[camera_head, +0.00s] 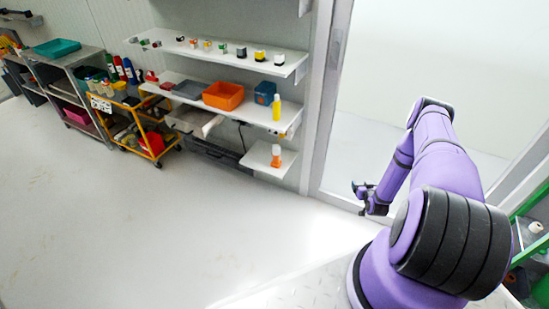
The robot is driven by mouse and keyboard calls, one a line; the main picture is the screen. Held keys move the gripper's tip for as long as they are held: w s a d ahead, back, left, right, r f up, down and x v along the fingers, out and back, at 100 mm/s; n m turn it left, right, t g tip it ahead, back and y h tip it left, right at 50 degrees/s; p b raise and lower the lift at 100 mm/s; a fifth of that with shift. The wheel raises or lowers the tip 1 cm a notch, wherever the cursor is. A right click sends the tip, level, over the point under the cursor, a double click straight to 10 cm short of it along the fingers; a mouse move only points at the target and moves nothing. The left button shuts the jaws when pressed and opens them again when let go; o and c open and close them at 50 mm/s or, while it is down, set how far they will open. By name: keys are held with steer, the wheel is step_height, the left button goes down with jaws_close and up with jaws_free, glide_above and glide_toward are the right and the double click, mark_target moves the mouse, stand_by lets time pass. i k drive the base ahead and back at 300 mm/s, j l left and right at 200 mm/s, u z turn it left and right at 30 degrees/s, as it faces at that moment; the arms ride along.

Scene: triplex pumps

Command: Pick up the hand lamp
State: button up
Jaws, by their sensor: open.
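An orange and white upright object (276,156) stands on a small low white shelf (258,165) at the wall; it may be the hand lamp, but it is too small to be sure. A yellow bottle-like object (277,107) stands on the shelf above it. My gripper (358,190) is at the end of my purple arm, in front of the door frame. It is open, holds nothing visible, and is to the right of the low shelf, well apart from it.
The upper white shelf (215,56) holds several small blocks. The middle shelf holds an orange bin (223,96) and a blue container (265,92). A yellow cart (130,105) and a grey rack stand left. A green rack (530,240) is at right. The floor (120,220) is clear.

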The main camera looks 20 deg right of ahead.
mark_target(276, 163)
steer(key=i+j, duration=0.55)
steer(key=j, duration=0.15)
steer(key=i+j, duration=0.55)
steer(key=j, duration=0.15)
